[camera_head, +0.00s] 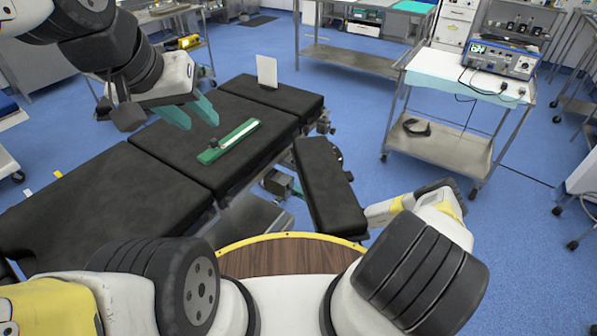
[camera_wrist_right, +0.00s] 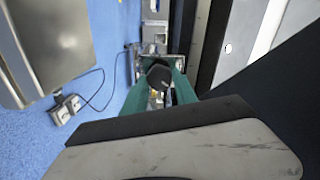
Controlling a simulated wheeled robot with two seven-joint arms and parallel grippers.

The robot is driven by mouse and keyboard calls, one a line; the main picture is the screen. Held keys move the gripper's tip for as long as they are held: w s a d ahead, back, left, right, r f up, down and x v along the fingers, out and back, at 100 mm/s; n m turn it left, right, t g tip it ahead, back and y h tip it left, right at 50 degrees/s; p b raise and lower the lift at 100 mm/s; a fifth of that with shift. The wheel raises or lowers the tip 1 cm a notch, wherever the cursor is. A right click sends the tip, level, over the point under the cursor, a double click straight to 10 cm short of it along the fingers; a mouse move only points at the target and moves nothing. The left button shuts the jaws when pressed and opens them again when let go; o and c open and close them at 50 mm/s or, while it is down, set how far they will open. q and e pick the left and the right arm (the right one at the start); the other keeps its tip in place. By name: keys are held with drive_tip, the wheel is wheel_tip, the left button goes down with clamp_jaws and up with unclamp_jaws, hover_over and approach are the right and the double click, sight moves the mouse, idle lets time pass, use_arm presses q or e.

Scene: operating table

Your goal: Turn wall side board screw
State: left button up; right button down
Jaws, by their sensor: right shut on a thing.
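The side board (camera_head: 328,185) is a narrow black pad beside the operating table (camera_head: 160,140), angled away from its long edge. My right gripper (camera_wrist_right: 159,88) has its teal fingers on either side of a dark knob, the screw (camera_wrist_right: 158,74), and is shut on it. In the head view my right wrist is beside the board's right edge, with the fingertips and the screw hidden. My left gripper (camera_head: 189,112) is above the table pad, fingers apart, pointing down, with nothing between them.
A green bar with a small clamp (camera_head: 228,142) lies on the table pad, near my left gripper. A white card (camera_head: 266,72) stands at the table's far end. A trolley (camera_head: 440,152) with an electrical unit (camera_head: 498,58) stands to the right. The blue floor between is clear.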

drive_tip(key=shift+d, duration=0.1)
drive_tip(key=c, duration=1)
unclamp_jaws()
drive_tip(key=shift+o, duration=0.2)
drive_tip(key=v, duration=0.7)
drive_tip(key=shift+s+d, duration=0.25)
drive_tip(key=shift+d, duration=0.05)
